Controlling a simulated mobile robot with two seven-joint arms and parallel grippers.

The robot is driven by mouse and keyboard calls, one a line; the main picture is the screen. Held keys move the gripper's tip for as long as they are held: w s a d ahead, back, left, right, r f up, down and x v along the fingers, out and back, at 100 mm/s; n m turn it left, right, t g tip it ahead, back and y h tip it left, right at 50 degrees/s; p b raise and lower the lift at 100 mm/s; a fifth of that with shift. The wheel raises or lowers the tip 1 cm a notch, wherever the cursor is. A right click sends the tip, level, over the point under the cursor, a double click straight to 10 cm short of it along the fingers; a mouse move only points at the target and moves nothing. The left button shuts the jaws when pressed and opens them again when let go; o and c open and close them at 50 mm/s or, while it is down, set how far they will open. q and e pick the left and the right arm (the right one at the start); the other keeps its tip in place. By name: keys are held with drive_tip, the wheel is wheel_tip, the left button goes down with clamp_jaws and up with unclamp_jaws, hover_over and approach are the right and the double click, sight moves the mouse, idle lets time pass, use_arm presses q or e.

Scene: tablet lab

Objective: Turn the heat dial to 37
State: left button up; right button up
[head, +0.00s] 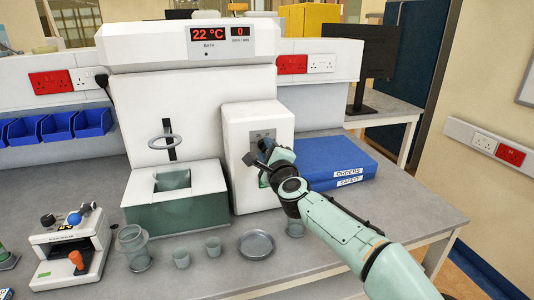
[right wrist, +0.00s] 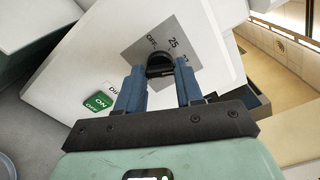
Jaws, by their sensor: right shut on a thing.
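The heat dial is a small black knob (right wrist: 160,65) on a grey plate printed OFF, 25 and a partly covered third mark. It sits on the front of a white control box (head: 240,135). My right gripper (head: 262,158) reaches this face, and in the right wrist view its two blue fingers (right wrist: 161,85) stand on either side of the knob, shut on it. I cannot tell which mark the knob points to. The red display (head: 208,34) reads 22 °C above BATH, and a second display (head: 240,31) reads 0. My left gripper is out of view.
A green ON/OFF switch (right wrist: 98,101) sits beside the dial plate. A blue binder (head: 335,165) lies right of the box. A glass beaker (head: 134,248), small cups and a round dish (head: 256,244) stand along the bench front. A small instrument (head: 70,248) is at left.

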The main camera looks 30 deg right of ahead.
idle(0.5)
drive_tip(key=o, duration=1)
drive_tip(key=shift+o, duration=0.2)
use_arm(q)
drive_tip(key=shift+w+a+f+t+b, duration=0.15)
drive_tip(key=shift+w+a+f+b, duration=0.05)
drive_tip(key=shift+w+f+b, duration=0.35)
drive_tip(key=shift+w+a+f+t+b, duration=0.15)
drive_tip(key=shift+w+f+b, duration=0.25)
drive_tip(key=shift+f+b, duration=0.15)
use_arm(e)
drive_tip(key=v, duration=1.3)
drive_tip(key=shift+s, duration=0.25)
